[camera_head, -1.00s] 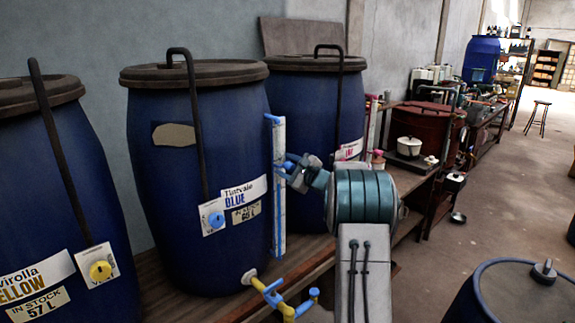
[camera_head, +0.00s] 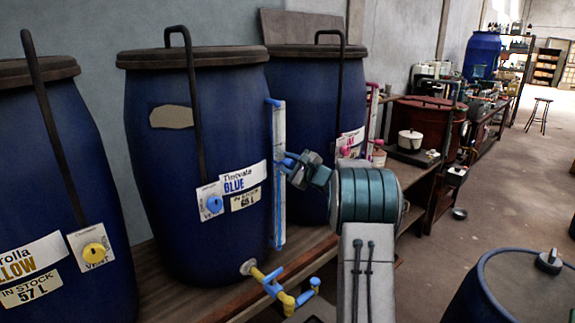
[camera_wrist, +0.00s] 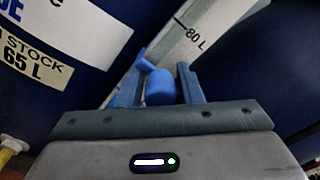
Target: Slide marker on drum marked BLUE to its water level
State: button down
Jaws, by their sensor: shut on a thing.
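The drum marked BLUE (camera_head: 165,140) stands on a wooden bench, with a label reading BLUE and an "in stock 65 L" tag (camera_wrist: 35,62). A white sight gauge (camera_head: 279,130) with a blue tube stands upright along its right side. In the wrist view the gauge scale (camera_wrist: 212,30) shows an "80 L" mark above the fingers. The blue marker (camera_wrist: 160,86) sits between the fingers of my gripper (camera_wrist: 158,90). My gripper is shut on it, beside the gauge at about mid-height in the head view (camera_head: 287,165). The water level in the tube is not clear.
The YELLOW drum (camera_head: 60,180) stands at the left and another blue drum (camera_head: 305,95) stands behind to the right. A yellow and blue tap (camera_head: 275,285) sticks out low under the gauge. A dark lidded drum (camera_head: 515,290) is at the lower right. Open floor lies at the right.

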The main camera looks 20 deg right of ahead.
notch_tip(320, 180, down, 4)
jog(key=b, duration=0.3)
jog(key=shift+r, duration=0.3)
jog(key=c, duration=1.2)
grip_release()
jog(key=b+v, duration=0.2)
jog(key=v, duration=1.1)
jog(key=shift+s+d+b, duration=0.1)
jog(key=shift+s+b, duration=0.2)
jog(key=shift+s, duration=0.1)
